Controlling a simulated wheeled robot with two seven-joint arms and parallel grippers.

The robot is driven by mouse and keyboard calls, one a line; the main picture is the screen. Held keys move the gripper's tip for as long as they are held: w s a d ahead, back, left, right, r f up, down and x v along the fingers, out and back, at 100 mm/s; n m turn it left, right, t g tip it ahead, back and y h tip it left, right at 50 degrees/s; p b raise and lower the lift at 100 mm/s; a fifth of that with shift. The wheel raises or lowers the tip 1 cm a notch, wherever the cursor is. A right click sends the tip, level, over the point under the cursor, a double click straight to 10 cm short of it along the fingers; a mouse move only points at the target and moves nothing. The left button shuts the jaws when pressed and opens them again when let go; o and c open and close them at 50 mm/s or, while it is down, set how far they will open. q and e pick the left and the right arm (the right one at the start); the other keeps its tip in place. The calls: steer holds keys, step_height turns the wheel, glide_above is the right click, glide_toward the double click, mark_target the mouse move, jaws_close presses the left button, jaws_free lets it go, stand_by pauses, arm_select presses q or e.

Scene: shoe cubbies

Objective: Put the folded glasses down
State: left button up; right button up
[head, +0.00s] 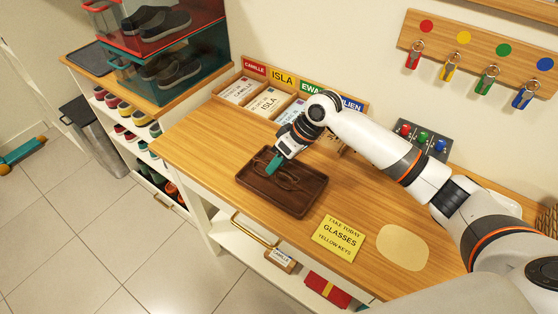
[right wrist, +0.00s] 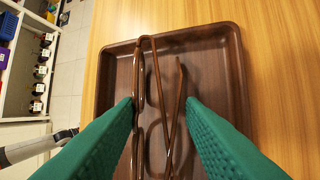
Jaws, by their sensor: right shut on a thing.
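The brown folded glasses (head: 290,182) are in the dark brown wooden tray (head: 303,205) on the counter. My right gripper (head: 273,166) is over the tray with its green fingers pointing down. In the right wrist view the glasses (right wrist: 139,78) lie between the two green fingers of my right gripper (right wrist: 160,103), which is shut on them. The tray (right wrist: 238,70) fills the space beneath them there. I cannot tell whether the glasses touch the tray floor. My left gripper is not in view.
A yellow note (head: 338,238) reading "Take today glasses yellow keys" lies right of the tray, beside a pale round mat (head: 403,247). A name-labelled organizer (head: 262,103) stands behind. Keys hang on a wall rack (head: 480,52). Clear shoe boxes (head: 165,55) stand at the back left.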

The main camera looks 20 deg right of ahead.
steer(key=o, duration=1)
steer(key=shift+f, duration=0.1)
steer(key=shift+c, duration=0.2)
steer(key=v, duration=1.2)
